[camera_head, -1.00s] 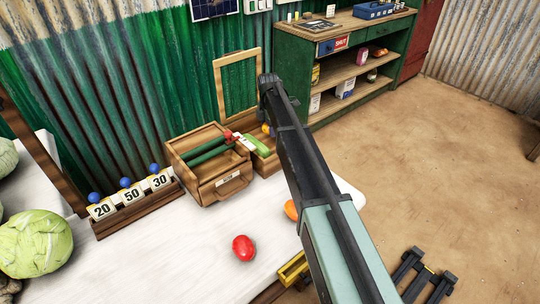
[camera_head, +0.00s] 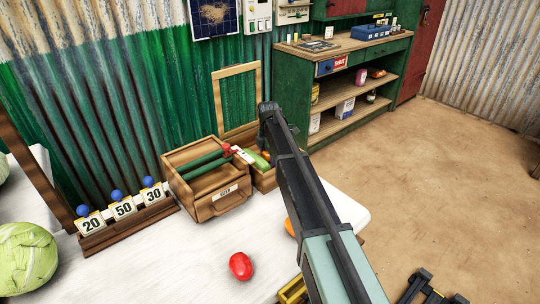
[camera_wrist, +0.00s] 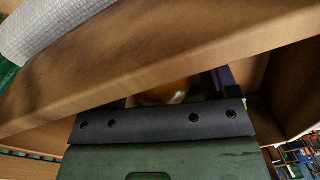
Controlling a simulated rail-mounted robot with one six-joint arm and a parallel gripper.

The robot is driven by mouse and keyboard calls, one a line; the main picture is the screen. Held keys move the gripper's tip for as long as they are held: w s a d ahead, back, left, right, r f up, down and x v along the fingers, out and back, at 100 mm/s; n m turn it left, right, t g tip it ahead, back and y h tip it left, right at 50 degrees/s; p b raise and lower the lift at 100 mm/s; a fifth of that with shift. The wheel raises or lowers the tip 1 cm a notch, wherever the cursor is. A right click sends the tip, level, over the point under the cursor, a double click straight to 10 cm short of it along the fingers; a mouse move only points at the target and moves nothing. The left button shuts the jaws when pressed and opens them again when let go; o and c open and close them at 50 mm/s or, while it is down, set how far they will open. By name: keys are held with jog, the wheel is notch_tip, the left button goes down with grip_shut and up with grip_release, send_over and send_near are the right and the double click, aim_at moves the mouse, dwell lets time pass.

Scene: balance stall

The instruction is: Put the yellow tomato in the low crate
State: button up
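A low wooden crate (camera_head: 262,182) with an upright framed back stands against the wall, beside a wooden box with a handle. My gripper reaches down into it; in the head view my arm hides most of it. In the wrist view my gripper (camera_wrist: 170,92) has a dark finger on each side of a round yellow-orange thing (camera_wrist: 165,96), apparently the yellow tomato, inside wooden walls. It is partly covered by my gripper body. A small yellow-orange patch shows at the crate (camera_head: 265,155) in the head view. Whether the fingers press on it is unclear.
The handled box (camera_head: 215,200) and a green vegetable (camera_head: 258,160) are close to my gripper. A red tomato (camera_head: 241,266) lies on the white table (camera_head: 180,265). An orange thing (camera_head: 289,227) is half hidden by my arm. A number rack (camera_head: 125,222) stands at left.

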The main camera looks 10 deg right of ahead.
notch_tip(320, 180, up, 12)
jog(key=p, duration=1.2)
jog(key=shift+w+r, duration=0.25)
jog(key=shift+w, duration=0.15)
jog(key=s+m, duration=2.1)
jog(key=s, duration=1.6)
jog(key=shift+t, duration=0.4)
jog(key=shift+f, duration=0.1)
jog(key=shift+c, duration=0.3)
